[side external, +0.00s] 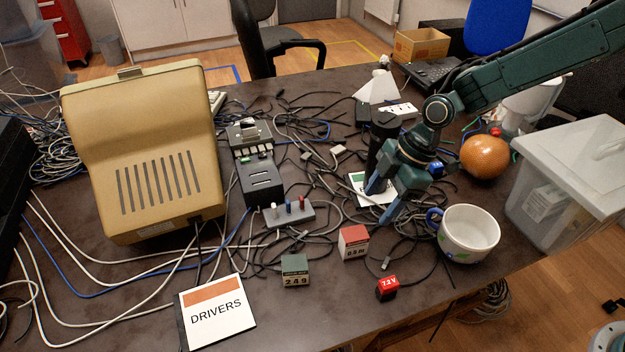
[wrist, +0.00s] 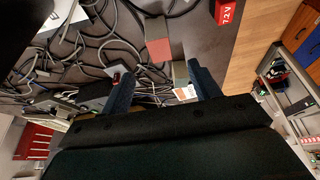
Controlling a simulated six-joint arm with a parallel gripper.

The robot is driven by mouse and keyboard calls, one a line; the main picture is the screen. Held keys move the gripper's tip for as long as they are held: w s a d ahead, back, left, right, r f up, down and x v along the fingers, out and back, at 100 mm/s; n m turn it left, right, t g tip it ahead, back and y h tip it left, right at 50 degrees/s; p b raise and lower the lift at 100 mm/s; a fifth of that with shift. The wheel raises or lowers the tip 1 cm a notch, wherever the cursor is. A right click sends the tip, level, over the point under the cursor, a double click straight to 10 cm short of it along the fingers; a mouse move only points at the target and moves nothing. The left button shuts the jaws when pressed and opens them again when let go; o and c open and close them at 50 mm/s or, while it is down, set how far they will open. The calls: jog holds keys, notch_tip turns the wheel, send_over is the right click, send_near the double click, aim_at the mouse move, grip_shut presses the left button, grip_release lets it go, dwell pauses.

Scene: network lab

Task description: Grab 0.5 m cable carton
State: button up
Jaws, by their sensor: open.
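In the side view, a small carton (side external: 353,243) with a red top and a white front stands on the dark table; its small print looks like 0.5 m, but is hard to read. It seems to be the red-and-grey carton (wrist: 158,48) in the wrist view. My gripper (side external: 378,207) points down above the table, behind and to the right of that carton. Its blue-green fingers are apart. In the wrist view my gripper (wrist: 160,76) shows nothing clearly held; a grey-brown box (wrist: 181,74) with a white label appears beside the right finger, contact unclear.
A green carton (side external: 295,271), a red 7.2V box (side external: 387,288) and a DRIVERS booklet (side external: 217,312) lie in front. A white mug (side external: 469,234), an orange (side external: 485,157) and a lidded bin (side external: 567,180) are right. Loose cables surround the carton.

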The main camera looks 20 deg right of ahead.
aim_at(357, 232)
jog(key=shift+x, duration=4.35)
jog(key=shift+x, duration=2.55)
jog(key=shift+w, duration=0.1)
jog(key=c, duration=1.1)
jog(key=shift+c, duration=0.2)
jog(key=shift+r, duration=0.2)
notch_tip(357, 232, up, 20)
jog(key=shift+f, duration=0.15)
